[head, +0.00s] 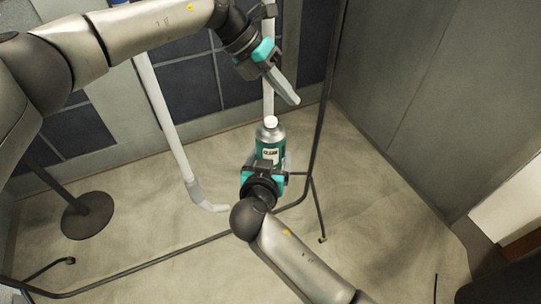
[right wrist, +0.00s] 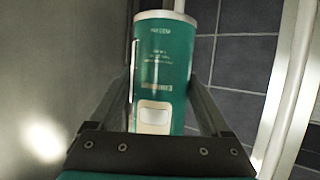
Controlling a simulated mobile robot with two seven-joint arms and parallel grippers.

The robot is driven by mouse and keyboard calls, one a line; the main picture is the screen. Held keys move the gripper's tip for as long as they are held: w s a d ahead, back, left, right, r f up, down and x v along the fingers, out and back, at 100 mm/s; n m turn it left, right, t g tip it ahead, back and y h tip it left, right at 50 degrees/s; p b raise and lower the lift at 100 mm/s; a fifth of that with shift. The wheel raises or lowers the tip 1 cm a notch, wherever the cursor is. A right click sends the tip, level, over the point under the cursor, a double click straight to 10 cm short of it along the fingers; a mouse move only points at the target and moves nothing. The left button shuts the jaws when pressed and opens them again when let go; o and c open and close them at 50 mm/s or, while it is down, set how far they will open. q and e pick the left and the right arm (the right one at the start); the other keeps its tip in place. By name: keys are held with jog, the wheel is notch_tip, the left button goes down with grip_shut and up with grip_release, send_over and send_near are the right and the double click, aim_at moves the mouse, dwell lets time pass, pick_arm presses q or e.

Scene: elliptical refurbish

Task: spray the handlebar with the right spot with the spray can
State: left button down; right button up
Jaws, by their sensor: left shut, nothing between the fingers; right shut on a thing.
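The green and silver spray can (head: 270,134) with a white cap stands upright in my right gripper (head: 268,163), in the middle of the head view. The right wrist view shows its green body (right wrist: 166,65) between the two fingers. My left gripper (head: 290,96) is shut and empty, above and slightly right of the can, apart from it. A pale tube (head: 163,115) with a bent grey lower end (head: 203,197) slants down left of the can; it may be a handlebar. Another pale tube (head: 268,97) runs behind the can. I cannot make out any spot on them.
A thin black frame (head: 314,120) rises right of the can, and its bars run along the floor. A dark round stand base (head: 87,215) is at the left. Grey walls stand behind and right. The floor at right is mostly clear.

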aim_at(270, 119)
pick_arm(q)
jog(key=s+a+r+m+y, duration=0.3)
jog(key=s+r+m+y, duration=0.25)
jog(key=r+y, duration=0.2)
jog(key=shift+w+a+f, duration=0.1)
jog(key=shift+w+f, duration=0.15)
jog(key=shift+f, duration=1.15)
jog(key=shift+w+a+f, duration=0.1)
jog(key=shift+w+f, duration=0.1)
jog(key=shift+f, duration=1.15)
jog(key=shift+f, duration=0.4)
jog(key=shift+f, duration=0.85)
jog(key=shift+r, duration=2.55)
jog(key=shift+r, duration=0.1)
